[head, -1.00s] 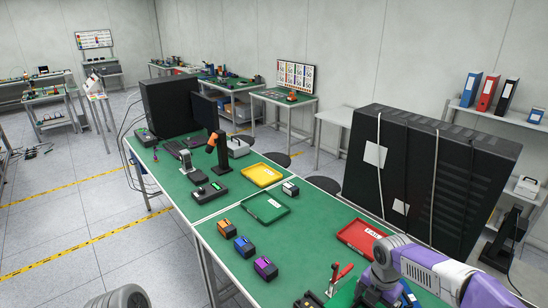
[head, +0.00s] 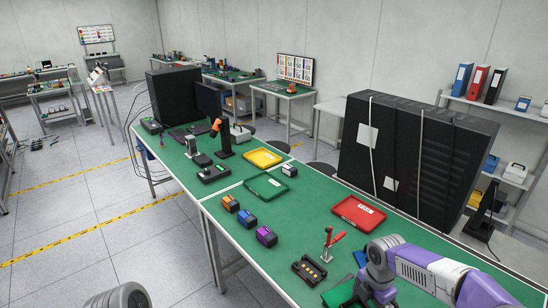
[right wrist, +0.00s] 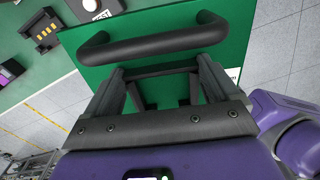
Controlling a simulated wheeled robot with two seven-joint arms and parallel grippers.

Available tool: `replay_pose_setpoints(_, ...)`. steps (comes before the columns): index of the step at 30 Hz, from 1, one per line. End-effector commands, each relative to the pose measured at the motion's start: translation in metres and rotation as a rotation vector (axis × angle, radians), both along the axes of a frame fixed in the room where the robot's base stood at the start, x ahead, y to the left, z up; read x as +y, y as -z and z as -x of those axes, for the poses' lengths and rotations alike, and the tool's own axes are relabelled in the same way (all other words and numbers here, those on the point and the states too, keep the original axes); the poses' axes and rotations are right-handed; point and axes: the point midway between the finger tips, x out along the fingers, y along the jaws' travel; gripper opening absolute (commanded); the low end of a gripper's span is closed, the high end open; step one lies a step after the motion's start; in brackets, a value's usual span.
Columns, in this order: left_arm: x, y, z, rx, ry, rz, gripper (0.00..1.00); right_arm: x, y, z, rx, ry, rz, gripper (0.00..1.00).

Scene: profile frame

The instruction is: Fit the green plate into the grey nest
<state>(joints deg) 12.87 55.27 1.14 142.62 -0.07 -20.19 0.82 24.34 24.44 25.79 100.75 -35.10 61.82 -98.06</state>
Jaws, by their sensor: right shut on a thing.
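The green plate (right wrist: 118,62) with a black bar handle (right wrist: 150,43) fills the top of the right wrist view. My right gripper (right wrist: 175,88) is shut on it at the handle; the exact contact is partly hidden by the fingers. In the head view my right gripper (head: 372,295) is at the lower right, over the near end of the green bench, with a corner of the green plate (head: 340,293) showing to its left. I cannot make out the grey nest. My left gripper is not in view.
A black dock (head: 309,270) and a red-handled clamp (head: 328,244) stand left of the right gripper. A red tray (head: 358,212), green tray (head: 265,185) and yellow tray (head: 262,158) lie farther back. Orange, blue and purple blocks (head: 266,236) line the left edge.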

Motion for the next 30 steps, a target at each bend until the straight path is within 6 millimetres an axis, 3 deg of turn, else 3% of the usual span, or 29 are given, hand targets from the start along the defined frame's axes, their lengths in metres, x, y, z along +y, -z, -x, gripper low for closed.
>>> replay_pose_setpoints(30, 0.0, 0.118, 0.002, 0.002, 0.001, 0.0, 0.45, 0.06, 0.148, 0.01, -0.005, 1.456, 0.009, 0.17)
